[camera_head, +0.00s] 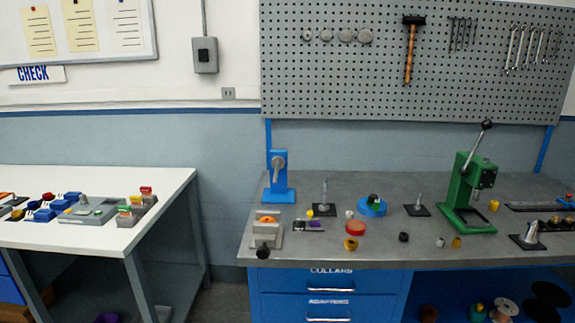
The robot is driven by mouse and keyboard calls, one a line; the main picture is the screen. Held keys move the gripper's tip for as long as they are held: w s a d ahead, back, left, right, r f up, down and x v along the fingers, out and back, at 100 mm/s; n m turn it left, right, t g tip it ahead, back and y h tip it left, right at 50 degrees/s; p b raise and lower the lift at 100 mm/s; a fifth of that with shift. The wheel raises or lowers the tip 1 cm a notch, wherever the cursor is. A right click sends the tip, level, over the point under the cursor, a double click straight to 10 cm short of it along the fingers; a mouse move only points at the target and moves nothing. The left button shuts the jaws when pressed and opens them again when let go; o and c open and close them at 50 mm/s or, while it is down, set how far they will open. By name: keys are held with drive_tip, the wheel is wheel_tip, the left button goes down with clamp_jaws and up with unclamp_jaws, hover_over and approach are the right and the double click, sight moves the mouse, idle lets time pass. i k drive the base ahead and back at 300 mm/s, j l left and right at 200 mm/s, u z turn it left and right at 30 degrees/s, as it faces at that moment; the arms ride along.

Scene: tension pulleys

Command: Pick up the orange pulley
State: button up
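A small yellow-orange ring-like part (351,244) sits near the front edge of the grey workbench (385,250), just in front of a round red part (355,228). A grey-beige fixture (266,236) at the bench's left end has another orange piece (267,219) on its top and a black knob at its front. Both orange pieces are small here, and I cannot tell for certain which is the pulley. My gripper is not in view.
A blue round tray (372,207) holds dark and green parts. Upright pins on black bases (417,209) stand nearby. A green lever press (468,205) is at right and a blue stand (278,178) at left. A white table (100,236) with small parts is further left.

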sight(265, 220)
drive_tip(key=i+j+u, duration=0.1)
drive_tip(key=i+j, duration=0.15)
drive_tip(key=i, duration=0.2)
drive_tip(key=i+j+u, duration=0.15)
drive_tip(key=i, duration=0.3)
drive_tip(key=i+j+u, duration=0.1)
drive_tip(key=i+j, duration=0.15)
drive_tip(key=i, duration=0.2)
drive_tip(key=i+j+u, duration=0.1)
drive_tip(key=i, duration=0.35)
